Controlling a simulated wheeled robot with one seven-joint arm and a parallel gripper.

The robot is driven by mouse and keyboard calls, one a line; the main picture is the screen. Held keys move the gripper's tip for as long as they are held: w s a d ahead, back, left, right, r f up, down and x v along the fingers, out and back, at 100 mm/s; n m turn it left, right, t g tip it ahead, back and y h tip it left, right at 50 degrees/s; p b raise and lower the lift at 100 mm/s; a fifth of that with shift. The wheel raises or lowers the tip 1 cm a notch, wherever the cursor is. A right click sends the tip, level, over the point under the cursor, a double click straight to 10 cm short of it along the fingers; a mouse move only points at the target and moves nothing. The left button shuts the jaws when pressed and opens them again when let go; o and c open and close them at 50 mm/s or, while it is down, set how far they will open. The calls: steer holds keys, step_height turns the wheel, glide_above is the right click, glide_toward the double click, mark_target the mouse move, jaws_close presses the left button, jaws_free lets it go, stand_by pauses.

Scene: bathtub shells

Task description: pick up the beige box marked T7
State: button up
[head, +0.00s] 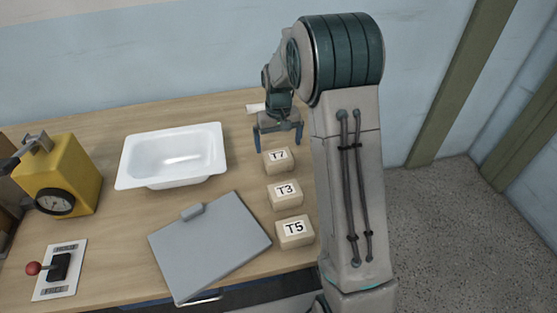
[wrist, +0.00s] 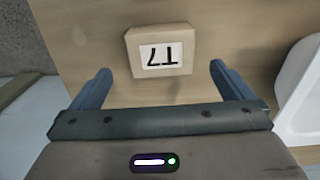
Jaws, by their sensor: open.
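The beige box marked T7 (head: 279,161) sits on the wooden table near its right edge, at the back of a row of beige boxes. It also shows in the wrist view (wrist: 160,36), with its label upside down. My gripper (head: 278,142) is open and empty, above and just behind the T7 box in the head view. In the wrist view the two blue fingers (wrist: 161,82) are spread wide, and the box lies beyond their tips, between their lines. No contact shows.
Beige boxes T3 (head: 285,194) and T5 (head: 294,231) stand in front of T7. A white tub (head: 172,180) stands to the left. A white object (head: 256,108) is behind the gripper.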

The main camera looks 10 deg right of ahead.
mark_target(278, 155)
steer(key=shift+s+a+f+p, duration=0.1)
steer(key=shift+f+p, duration=0.3)
steer(key=shift+f, duration=1.25)
steer(key=shift+s+f+p, duration=0.1)
steer(key=shift+f+p, duration=0.25)
steer(key=shift+f, duration=1.3)
steer(key=shift+w, duration=0.1)
steer(key=c, duration=1.1)
